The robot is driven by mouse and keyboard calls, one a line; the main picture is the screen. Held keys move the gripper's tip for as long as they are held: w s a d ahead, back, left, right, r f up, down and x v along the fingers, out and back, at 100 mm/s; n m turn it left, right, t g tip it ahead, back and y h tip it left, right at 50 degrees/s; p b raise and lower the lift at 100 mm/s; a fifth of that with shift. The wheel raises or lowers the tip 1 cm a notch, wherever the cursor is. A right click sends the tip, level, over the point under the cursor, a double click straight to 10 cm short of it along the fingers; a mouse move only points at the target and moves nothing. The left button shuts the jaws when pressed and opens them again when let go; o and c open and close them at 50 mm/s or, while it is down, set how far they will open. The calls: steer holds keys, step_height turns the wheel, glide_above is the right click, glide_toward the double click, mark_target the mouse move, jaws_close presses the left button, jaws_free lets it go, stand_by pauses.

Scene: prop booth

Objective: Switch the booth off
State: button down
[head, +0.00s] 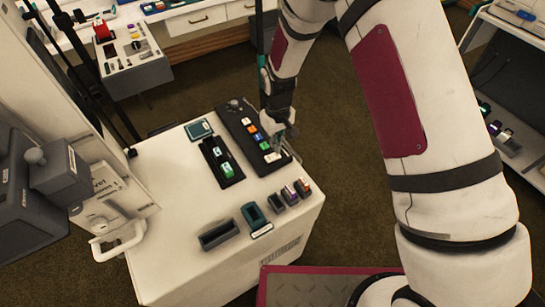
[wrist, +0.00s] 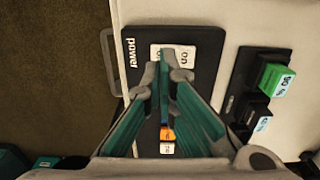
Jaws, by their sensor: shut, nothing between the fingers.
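The black control panel (head: 238,120) lies along the far right edge of the white booth counter (head: 180,200). A row of coloured buttons runs along it. At its near end is a white power switch plate (head: 272,157). In the wrist view the panel (wrist: 205,75) reads "power", beside the white switch plate (wrist: 187,53) with small dark lettering. My gripper (head: 281,140) is shut and empty, pointing down over this end of the panel. In the wrist view its fingertips (wrist: 165,68) overlap the lower middle of the plate and partly hide it. I cannot tell whether they touch it.
A second black strip with green-and-white blocks (head: 222,160) lies left of the panel. Small coloured blocks (head: 290,192), a teal holder (head: 256,219) and a grey tray (head: 218,235) stand nearer. A grey device (head: 60,172) stands at the left. Bare counter lies between.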

mark_target(277, 155)
steer(key=shift+r+p, duration=0.4)
steer(key=shift+r, duration=1.45)
